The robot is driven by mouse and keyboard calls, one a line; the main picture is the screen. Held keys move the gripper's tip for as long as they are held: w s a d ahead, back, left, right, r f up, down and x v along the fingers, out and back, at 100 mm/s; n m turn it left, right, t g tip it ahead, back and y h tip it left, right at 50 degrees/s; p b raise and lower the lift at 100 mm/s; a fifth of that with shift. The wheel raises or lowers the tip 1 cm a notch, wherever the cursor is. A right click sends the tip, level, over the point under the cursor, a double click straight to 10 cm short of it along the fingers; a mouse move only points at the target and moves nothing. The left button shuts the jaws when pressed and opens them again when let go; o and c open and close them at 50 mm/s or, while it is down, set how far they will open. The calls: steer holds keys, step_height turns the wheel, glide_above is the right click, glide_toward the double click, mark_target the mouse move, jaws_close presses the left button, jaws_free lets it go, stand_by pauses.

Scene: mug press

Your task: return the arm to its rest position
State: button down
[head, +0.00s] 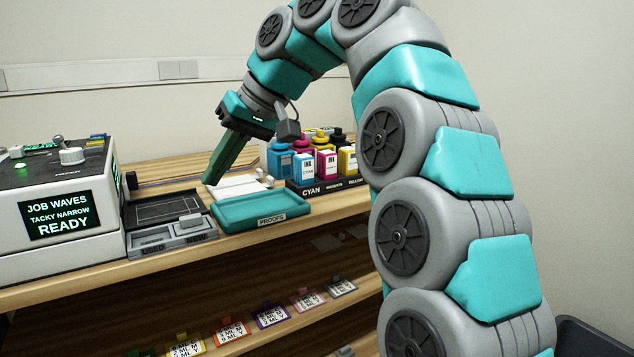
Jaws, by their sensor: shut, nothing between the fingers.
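My arm is teal and grey. It rises up the right side of the head view, arches over the top and reaches down toward the workbench (80,270). My gripper (213,180) has long green fingers that are shut with nothing between them. The fingertips point down and left, in front of the back part of the bench, just behind the teal PROOFS tray (290,205). I cannot tell whether they touch anything.
A press (55,195) with a screen reading READY stands at left. A dark USED/NEW holder (168,238) lies beside it. Ink bottles (326,166) stand right of the fingers. Several colored tagged cards (271,315) lie on the lower shelf. A dark bin (595,335) is at bottom right.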

steer(key=s+d+f+m+h, duration=0.2)
steer(key=s+d+f, duration=0.4)
steer(key=d+f, duration=0.3)
steer(key=s+d+f+m+h, duration=0.2)
steer(key=s+d+f, duration=0.3)
steer(key=d+f, duration=0.35)
steer(key=s+d+f+m+g+h, duration=0.1)
steer(key=s+d+f, duration=0.5)
steer(key=s+f, duration=0.2)
steer(key=s+d+f+m+g+h, duration=0.1)
steer(key=s+d+f+m+h, duration=0.1)
steer(key=s+d+f, duration=0.5)
steer(key=s+f, duration=0.2)
steer(key=s, duration=0.1)
steer(key=shift+s+f+g, duration=0.15)
steer(key=shift+s+g, duration=0.15)
steer(key=shift+s, duration=0.05)
steer(key=shift+a, duration=0.15)
